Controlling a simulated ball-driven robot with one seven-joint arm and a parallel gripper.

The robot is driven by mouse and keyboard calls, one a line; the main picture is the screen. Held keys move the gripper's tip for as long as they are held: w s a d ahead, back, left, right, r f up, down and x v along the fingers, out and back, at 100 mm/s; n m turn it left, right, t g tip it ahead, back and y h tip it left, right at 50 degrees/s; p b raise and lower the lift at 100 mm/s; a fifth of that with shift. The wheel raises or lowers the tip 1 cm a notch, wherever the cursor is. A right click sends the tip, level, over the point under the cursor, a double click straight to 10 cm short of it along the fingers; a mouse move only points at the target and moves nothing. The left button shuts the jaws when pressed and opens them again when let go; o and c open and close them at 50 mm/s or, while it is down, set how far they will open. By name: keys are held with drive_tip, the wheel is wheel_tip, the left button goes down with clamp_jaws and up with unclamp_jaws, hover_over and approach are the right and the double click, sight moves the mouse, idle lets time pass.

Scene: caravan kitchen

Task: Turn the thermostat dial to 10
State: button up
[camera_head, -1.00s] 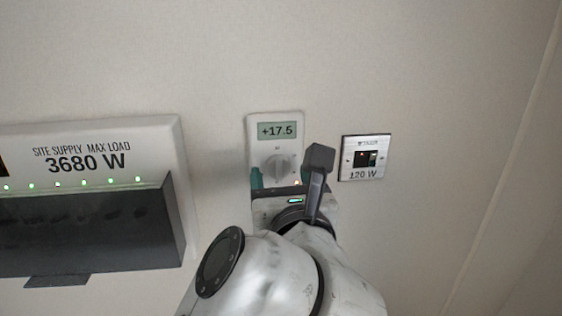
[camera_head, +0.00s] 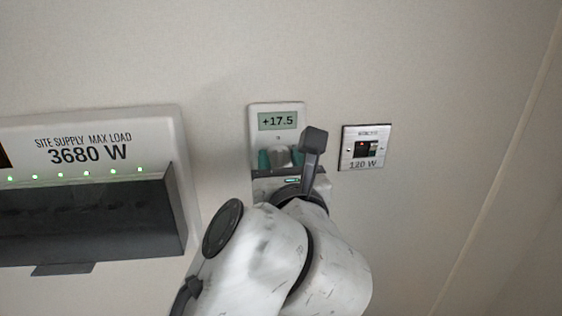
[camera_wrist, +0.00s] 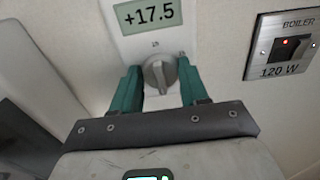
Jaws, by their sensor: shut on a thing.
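The thermostat (camera_head: 277,110) is a white wall unit whose display reads +17.5, also in the wrist view (camera_wrist: 122,45). Its round grey dial (camera_wrist: 160,73) sits below the display, with a raised grip bar tilted a little from upright. My gripper (camera_wrist: 160,80) has its two teal fingers on the left and right sides of the dial, shut on it. In the head view my gripper (camera_head: 280,158) covers the lower part of the dial and of the thermostat. Small marks by the dial are too blurred to read fully.
A boiler switch plate (camera_head: 365,148) marked 120 W is on the wall to the right, with a lit red lamp in the wrist view. A site supply panel (camera_head: 120,128) marked 3680 W juts out at the left. The wall above is bare.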

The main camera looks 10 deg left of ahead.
drive_tip(key=shift+c, duration=1)
